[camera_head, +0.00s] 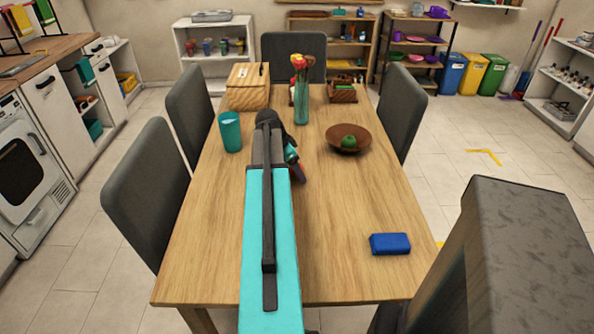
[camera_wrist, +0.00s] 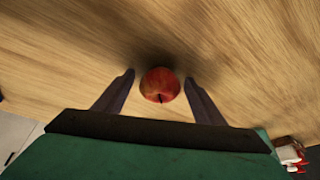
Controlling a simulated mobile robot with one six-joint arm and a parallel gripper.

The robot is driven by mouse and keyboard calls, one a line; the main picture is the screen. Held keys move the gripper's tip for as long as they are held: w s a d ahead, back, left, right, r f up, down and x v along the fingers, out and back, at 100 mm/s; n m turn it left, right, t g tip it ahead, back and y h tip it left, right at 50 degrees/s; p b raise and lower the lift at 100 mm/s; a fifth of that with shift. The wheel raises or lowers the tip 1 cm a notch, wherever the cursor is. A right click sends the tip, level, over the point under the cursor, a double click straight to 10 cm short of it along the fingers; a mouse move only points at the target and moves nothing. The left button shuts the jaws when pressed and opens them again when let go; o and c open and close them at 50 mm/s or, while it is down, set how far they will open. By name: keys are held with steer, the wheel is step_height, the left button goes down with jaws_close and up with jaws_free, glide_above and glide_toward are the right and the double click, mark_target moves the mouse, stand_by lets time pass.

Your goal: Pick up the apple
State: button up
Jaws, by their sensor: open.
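A red apple (camera_wrist: 160,85) is on the wooden table, seen in the wrist view. It sits between the two dark fingers of my gripper (camera_wrist: 160,77), with a gap visible on each side. The gripper is open, and the apple is near the fingertips. A green apple-like fruit (camera_head: 348,141) lies in a brown bowl (camera_head: 362,135) right of my gripper.
On the table (camera_head: 350,215) stand a teal cup (camera_head: 230,133) at left, a vase (camera_head: 301,108) of flowers and a wooden box (camera_head: 241,96) farther back. A blue block (camera_head: 390,244) lies near the front right. Grey chairs surround the table. The table's right middle is clear.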

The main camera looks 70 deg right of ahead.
steer(key=c, duration=1.2)
steer(key=shift+r, duration=0.15)
steer(key=shift+r+b, duration=0.35)
steer(key=shift+r, duration=1.05)
steer(key=shift+s+a+r, duration=0.1)
steer(key=shift+r, duration=0.15)
steer(key=s+a, duration=0.2)
steer(key=a, duration=0.1)
steer(key=s+a+b, duration=0.1)
steer(key=s+a, duration=0.1)
steer(key=a, duration=0.2)
steer(key=s+a+r, duration=0.1)
steer(key=s+a, duration=0.2)
steer(key=shift+s+a+b, duration=0.1)
steer(key=shift+a+b, duration=0.2)
steer(key=shift+a, duration=0.1)
steer(key=shift+s+a+b, duration=0.1)
steer(key=shift+b, duration=0.25)
steer(key=shift+a+f+b, duration=0.1)
steer(key=shift+b, duration=0.65)
steer(key=shift+s+b, duration=0.15)
steer(key=shift+b, duration=0.2)
